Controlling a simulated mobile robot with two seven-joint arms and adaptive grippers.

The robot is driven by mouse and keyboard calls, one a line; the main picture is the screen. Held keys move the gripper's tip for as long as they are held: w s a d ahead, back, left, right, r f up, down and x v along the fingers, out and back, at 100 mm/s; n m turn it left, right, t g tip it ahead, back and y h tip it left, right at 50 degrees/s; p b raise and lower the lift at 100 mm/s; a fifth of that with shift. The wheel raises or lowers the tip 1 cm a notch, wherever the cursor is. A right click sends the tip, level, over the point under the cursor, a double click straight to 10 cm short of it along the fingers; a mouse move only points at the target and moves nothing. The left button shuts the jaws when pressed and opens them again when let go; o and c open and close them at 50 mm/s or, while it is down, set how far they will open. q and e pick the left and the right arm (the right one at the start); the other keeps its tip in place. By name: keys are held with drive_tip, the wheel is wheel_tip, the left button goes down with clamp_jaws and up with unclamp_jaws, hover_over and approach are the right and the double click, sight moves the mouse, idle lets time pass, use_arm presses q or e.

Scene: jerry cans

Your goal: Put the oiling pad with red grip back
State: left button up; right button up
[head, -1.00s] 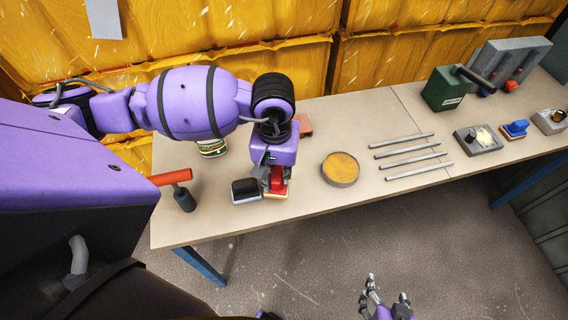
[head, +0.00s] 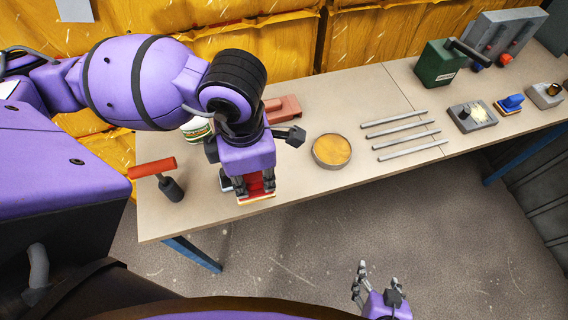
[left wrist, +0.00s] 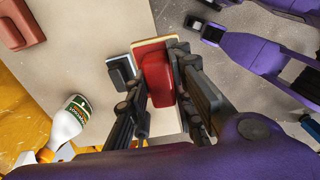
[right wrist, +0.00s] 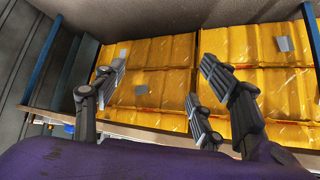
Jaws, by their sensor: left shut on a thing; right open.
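The oiling pad with red grip (head: 262,196) has a pale base with an orange edge. My left gripper (head: 256,183) is shut on its red grip, and the pad appears raised above the table's front part. The left wrist view shows the red grip (left wrist: 157,77) between the fingers. A pad with a dark grip (left wrist: 121,70) lies beside it; in the head view it is mostly hidden behind my left gripper. My right gripper (head: 377,288) is open and empty, in front of the table and away from it.
Clear tabletop lies around the tin.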

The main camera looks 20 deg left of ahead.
use_arm(q)
drive_tip(key=w+f+b, duration=0.1)
drive_tip(key=b, duration=0.1)
drive_tip(key=w+f+b, duration=0.1)
drive_tip(key=w+b, duration=0.1)
drive_tip(key=shift+w+d+f, duration=0.2)
drive_tip(key=shift+d+f, duration=0.15)
drive_tip(key=shift+f, duration=0.05)
drive_tip(key=w+f, duration=0.2)
drive_tip(key=w, duration=0.1)
drive_tip(key=w+d+f, duration=0.1)
drive_tip(key=w+f, duration=0.1)
drive_tip(key=w, duration=0.2)
drive_tip(key=w+f, duration=0.3)
drive_tip(key=shift+w+d, duration=0.25)
drive_tip(key=shift+d, duration=0.1)
wheel_tip(320, 180, down, 2)
drive_tip(key=shift+f, duration=0.5)
use_arm(e)
drive_tip(key=f, duration=0.1)
drive_tip(key=s+d+f, duration=0.1)
drive_tip(key=f, duration=0.1)
drive_tip(key=shift+s+d+f, duration=0.2)
drive_tip(key=shift+s+f, duration=0.15)
drive_tip(key=shift+f, duration=0.05)
use_arm(q)
drive_tip(key=shift+f, duration=0.1)
